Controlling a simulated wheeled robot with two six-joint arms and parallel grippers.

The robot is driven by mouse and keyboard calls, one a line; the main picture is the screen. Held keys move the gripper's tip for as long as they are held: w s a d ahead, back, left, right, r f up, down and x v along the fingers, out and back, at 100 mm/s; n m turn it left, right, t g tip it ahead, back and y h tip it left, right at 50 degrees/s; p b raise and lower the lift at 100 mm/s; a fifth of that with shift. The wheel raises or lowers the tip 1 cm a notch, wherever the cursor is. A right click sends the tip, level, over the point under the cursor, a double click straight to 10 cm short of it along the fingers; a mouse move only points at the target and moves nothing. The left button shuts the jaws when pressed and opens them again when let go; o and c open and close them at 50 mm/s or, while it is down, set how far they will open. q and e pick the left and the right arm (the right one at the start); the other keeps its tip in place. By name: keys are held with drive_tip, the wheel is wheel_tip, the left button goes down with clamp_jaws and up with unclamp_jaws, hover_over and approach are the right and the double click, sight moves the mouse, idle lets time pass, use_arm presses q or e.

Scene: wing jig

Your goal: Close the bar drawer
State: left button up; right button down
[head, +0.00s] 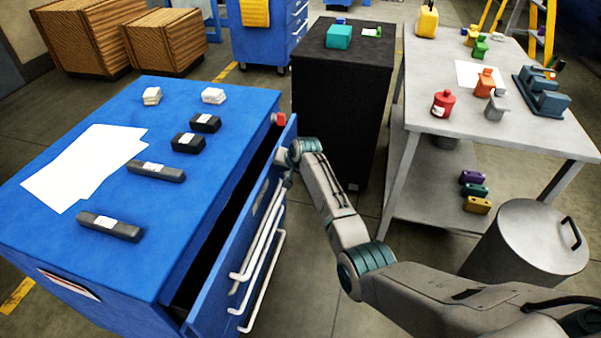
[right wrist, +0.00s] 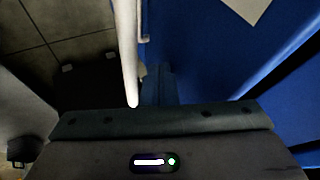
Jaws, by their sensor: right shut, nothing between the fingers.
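The blue cabinet (head: 95,265) stands at the left of the head view. Its top drawer (head: 210,300) is partly open, with a dark gap between its front panel and the cabinet body. White bar handles (head: 262,255) run along the cabinet's front side. My right gripper (head: 286,168) is at the far end of the drawer front, on its outer side, shut and empty; its fingertips are hard to see in the head view. In the right wrist view, my fingers (right wrist: 157,85) are close to the blue front, beside a white bar (right wrist: 130,50). I cannot tell whether they touch. My left gripper is out of view.
Papers (head: 85,165), dark blocks (head: 110,226) and white pieces (head: 213,95) lie on the cabinet top. A red object (head: 279,119) shows at the drawer's far corner. A black cabinet (head: 340,110), a grey workbench (head: 450,110) and a metal bin (head: 520,250) stand to the right.

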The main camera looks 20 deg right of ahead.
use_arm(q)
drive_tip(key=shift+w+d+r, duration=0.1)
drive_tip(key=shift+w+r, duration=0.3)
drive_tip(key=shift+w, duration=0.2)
use_arm(e)
drive_tip(key=shift+w+a, duration=0.55)
drive_tip(key=shift+a, duration=0.3)
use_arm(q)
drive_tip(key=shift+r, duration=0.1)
use_arm(e)
drive_tip(key=shift+r, duration=0.1)
